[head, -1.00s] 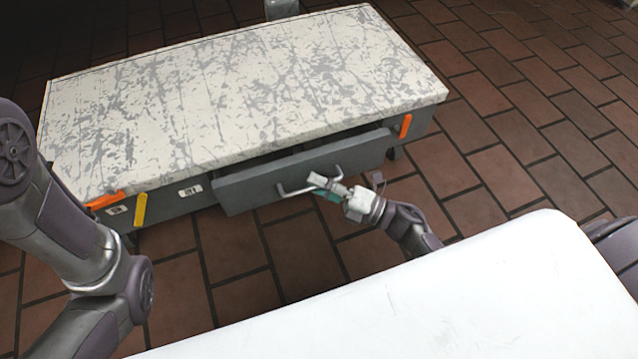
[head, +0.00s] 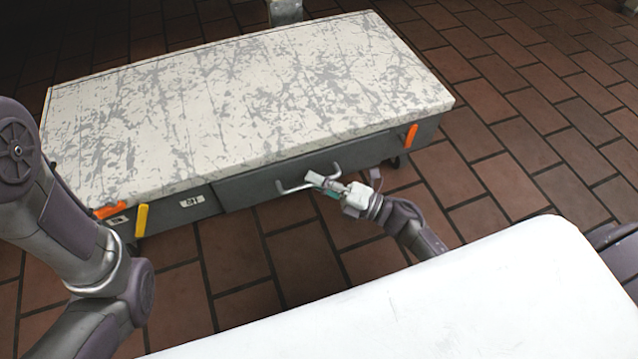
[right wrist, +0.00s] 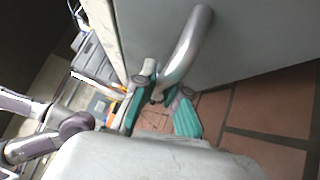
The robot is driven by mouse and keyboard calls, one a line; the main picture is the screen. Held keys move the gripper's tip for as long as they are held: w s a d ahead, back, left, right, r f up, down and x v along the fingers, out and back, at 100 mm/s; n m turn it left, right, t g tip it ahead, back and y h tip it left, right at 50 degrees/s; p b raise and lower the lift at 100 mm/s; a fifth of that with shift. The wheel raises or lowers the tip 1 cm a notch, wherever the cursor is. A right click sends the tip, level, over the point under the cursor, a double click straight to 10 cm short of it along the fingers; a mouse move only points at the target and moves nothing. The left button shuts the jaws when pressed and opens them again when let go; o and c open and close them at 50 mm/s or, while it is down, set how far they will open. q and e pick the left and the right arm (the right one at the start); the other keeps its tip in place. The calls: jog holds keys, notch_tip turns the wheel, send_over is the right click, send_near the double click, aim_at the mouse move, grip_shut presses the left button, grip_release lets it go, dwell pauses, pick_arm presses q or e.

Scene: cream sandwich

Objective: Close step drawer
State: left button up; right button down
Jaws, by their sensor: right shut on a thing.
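The step drawer (head: 255,187) is a grey drawer front under a worn white-topped step (head: 240,90). It looks flush, or nearly flush, with the step's front. Its silver bar handle (head: 290,189) also shows in the right wrist view (right wrist: 187,50). My right gripper (head: 330,185) is at the handle's right part. In the right wrist view its teal-padded fingers (right wrist: 158,105) are at the lower end of the bar, shut on it. My left arm (head: 70,220) shows at the left, but its gripper is out of view.
Orange latches sit at the step's front left (head: 108,211) and right (head: 411,136), with a yellow one (head: 142,220) beside the left one. The brick floor (head: 520,120) to the right is clear.

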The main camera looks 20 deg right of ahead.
jog(key=shift+w+d, duration=0.15)
jog(key=shift+w, duration=0.1)
jog(key=c, duration=1.2)
grip_release()
jog(key=shift+s+d+f, duration=0.1)
jog(key=shift+s, duration=0.1)
jog(key=v, duration=1.1)
jog(key=shift+s+d, duration=0.15)
jog(key=shift+s, duration=0.05)
